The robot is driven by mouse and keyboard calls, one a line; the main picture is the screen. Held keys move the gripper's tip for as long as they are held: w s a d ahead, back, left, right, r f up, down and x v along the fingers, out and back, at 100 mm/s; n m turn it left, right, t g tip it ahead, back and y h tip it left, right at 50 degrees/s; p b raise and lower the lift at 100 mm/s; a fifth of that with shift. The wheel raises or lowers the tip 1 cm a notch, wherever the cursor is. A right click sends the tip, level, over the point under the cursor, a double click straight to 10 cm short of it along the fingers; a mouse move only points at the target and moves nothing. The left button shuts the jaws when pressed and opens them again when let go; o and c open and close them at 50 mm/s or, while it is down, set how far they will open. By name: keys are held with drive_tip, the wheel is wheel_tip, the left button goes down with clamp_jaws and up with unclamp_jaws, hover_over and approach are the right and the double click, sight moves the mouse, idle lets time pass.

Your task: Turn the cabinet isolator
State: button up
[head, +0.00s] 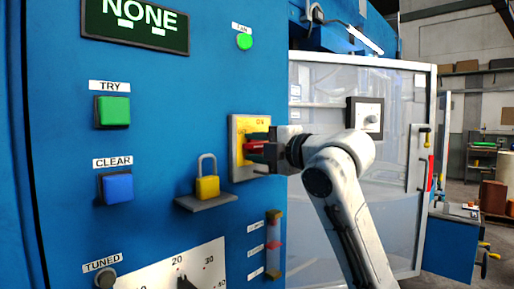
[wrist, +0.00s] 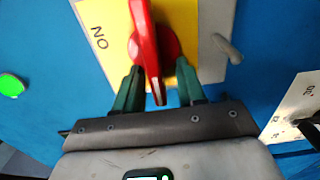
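The cabinet isolator is a red rotary handle (head: 256,147) on a yellow plate (head: 237,158) on the blue cabinet front. "ON" is printed at the plate's top, with partly hidden lettering at its left. My gripper (head: 262,150) is at the handle and hides part of it. In the wrist view the red handle (wrist: 150,50) stands between the two green fingers of my gripper (wrist: 158,68). A gap shows at the right finger; the left finger is very close, and contact there is unclear. "ON" is at the plate's left in that view.
A yellow padlock (head: 207,187) stands on a small grey shelf (head: 206,201) left of the isolator. Green (head: 114,111) and blue (head: 117,187) push buttons are farther left. A red-banded indicator column (head: 273,245) is below. A clear-panelled door (head: 400,200) is behind my arm.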

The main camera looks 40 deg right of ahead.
drive_tip(key=s+b, duration=0.1)
drive_tip(key=s, duration=0.9)
drive_tip(key=shift+s+d, duration=0.2)
drive_tip(key=shift+s, duration=0.2)
